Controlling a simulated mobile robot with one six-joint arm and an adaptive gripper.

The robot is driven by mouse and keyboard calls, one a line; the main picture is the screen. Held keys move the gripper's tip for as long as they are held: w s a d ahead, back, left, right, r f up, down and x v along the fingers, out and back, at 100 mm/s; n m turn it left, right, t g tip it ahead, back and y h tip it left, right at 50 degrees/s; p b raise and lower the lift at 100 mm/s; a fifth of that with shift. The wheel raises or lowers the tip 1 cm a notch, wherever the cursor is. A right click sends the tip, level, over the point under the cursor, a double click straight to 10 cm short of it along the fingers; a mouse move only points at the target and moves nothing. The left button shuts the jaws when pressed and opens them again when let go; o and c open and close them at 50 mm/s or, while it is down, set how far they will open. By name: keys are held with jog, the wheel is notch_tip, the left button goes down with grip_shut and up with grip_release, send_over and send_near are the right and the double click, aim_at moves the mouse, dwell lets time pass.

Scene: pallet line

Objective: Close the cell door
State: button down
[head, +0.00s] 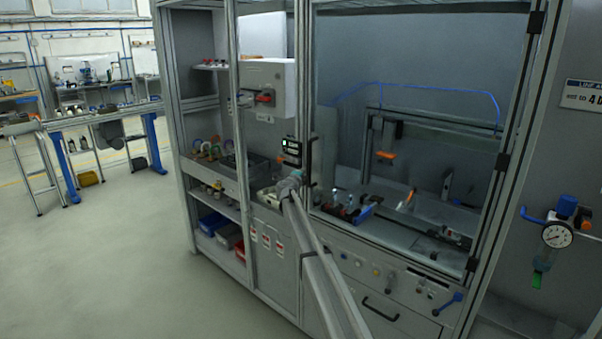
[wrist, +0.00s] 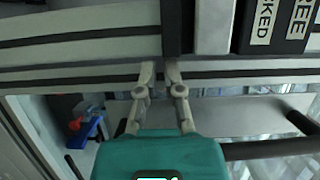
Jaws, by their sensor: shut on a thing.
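The glazed cell door (head: 420,108) has black hinges along its right side and looks shut or nearly so; a small gap cannot be ruled out. Its black upright handle (head: 309,160) is at its left edge and also shows in the wrist view (wrist: 265,149). A black latch box (head: 291,150) sits just left of it; its FREE and LOCKED labels (wrist: 283,25) show in the wrist view. My gripper (wrist: 160,68) is below the box, at the frame profiles. Its fingertips are close together at the end of a black bar (wrist: 178,25); the exact contact is unclear.
Inside the cell, behind the glass, are small blue and red parts (head: 345,205). A panel with knobs and a blue lever (head: 447,304) lies under the door. A pressure gauge (head: 557,235) sticks out at right. Open floor (head: 110,250) lies to the left.

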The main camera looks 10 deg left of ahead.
jog(key=s+a, duration=0.8)
jog(key=s, duration=0.3)
jog(key=shift+s, duration=0.25)
jog(key=s+d+f+n+g+y, duration=0.1)
jog(key=s+d+f+n+g, duration=0.5)
jog(key=s+d, duration=0.6)
jog(key=s+d+f+n+g+y, duration=0.2)
jog(key=s+d+f+n+g, duration=0.3)
jog(key=s, duration=1.9)
jog(key=s+d+f+n+g+y, duration=0.1)
jog(key=s+d+f+n+g, duration=0.5)
jog(key=s+d, duration=1.2)
jog(key=d+f+n, duration=0.1)
jog(key=n, duration=0.2)
jog(key=shift+s+d+f+n+g+y, duration=0.3)
jog(key=shift+f+n+y, duration=0.05)
jog(key=shift+n+y, duration=0.05)
